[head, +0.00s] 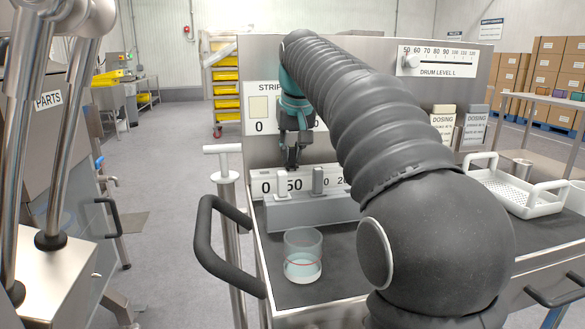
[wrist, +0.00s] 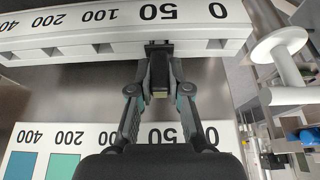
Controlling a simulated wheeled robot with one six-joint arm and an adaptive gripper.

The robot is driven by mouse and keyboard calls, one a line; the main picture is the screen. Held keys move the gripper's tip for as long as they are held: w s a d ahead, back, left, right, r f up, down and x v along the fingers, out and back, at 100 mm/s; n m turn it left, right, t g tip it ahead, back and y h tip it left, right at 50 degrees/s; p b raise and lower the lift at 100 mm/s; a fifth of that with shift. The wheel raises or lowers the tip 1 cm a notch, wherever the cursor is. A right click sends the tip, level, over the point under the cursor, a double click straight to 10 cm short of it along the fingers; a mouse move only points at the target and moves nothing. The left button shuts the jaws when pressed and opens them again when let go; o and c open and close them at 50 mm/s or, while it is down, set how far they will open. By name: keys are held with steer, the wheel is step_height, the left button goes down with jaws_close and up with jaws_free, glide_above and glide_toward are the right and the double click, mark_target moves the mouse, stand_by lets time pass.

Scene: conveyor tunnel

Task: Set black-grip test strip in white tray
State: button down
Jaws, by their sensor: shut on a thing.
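My gripper (head: 292,160) is in front of the upright steel panel, just above and behind the grey rack. In the wrist view, my gripper (wrist: 159,75) is shut on the black-grip test strip (wrist: 159,70), with a small olive-coloured patch visible at its end. The strip is hard to make out in the head view. The white tray (head: 498,197), a perforated basket with raised handles, stands on the right of the worktop, well away from my gripper, on the far side of my arm.
The grey rack (head: 310,212) holds a white grip (head: 284,184) and a grey grip (head: 318,180). A glass beaker (head: 303,268) of liquid stands in front of it. A numbered white ledge (wrist: 80,38) is close to my fingers. Dosing packs (head: 473,127) stand behind the tray.

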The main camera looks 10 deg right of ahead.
steer(key=shift+r, duration=1.2)
steer(key=shift+r, duration=2.25)
